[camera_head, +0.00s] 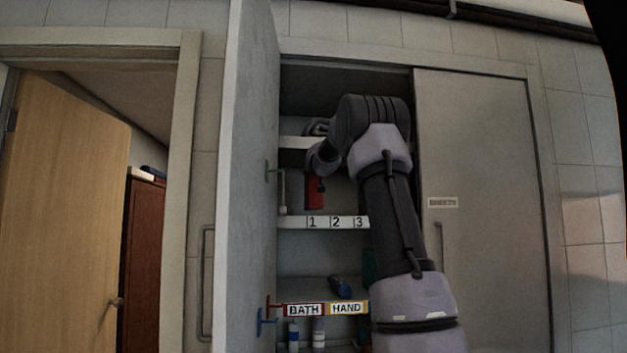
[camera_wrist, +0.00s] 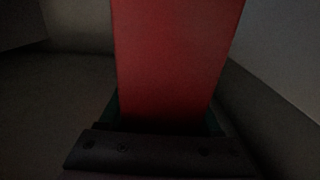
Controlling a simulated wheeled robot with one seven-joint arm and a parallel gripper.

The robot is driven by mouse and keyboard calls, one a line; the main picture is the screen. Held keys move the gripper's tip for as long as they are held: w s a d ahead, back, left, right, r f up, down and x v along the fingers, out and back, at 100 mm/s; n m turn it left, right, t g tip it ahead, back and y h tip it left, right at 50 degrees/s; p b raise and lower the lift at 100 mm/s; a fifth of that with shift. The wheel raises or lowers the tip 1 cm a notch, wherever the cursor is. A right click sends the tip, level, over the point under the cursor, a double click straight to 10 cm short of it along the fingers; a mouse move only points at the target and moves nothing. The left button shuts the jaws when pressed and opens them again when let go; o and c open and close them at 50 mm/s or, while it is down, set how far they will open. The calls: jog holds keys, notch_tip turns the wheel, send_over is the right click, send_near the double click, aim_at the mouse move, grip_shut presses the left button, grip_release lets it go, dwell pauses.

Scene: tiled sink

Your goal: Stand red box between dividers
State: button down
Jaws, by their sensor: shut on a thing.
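The red box (camera_head: 314,193) is upright inside the cabinet, just above the shelf labelled 1, 2, 3 (camera_head: 337,222), near the label 1. I cannot tell whether its bottom touches the shelf. In the wrist view the red box (camera_wrist: 178,60) fills the middle, seen close up. My gripper (camera_head: 318,172) is shut on the red box from above; in the wrist view its dark body (camera_wrist: 160,152) lies across the bottom, and the fingers are mostly hidden by the box. The dividers cannot be made out; my arm covers the right part of the shelf.
The left cabinet door (camera_head: 248,180) stands open; the right door (camera_head: 475,200), labelled SHEETS, is shut. A shelf with dark folded items (camera_head: 318,128) is above. Below, a BATH and HAND shelf (camera_head: 328,309) holds a dark blue item (camera_head: 340,287). Bottles (camera_head: 318,333) stand lower.

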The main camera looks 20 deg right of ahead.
notch_tip(320, 180, down, 2)
jog(key=shift+s+f, duration=0.1)
dwell(0.4)
jog(key=shift+c, duration=0.4)
grip_release()
jog(key=shift+f, duration=0.2)
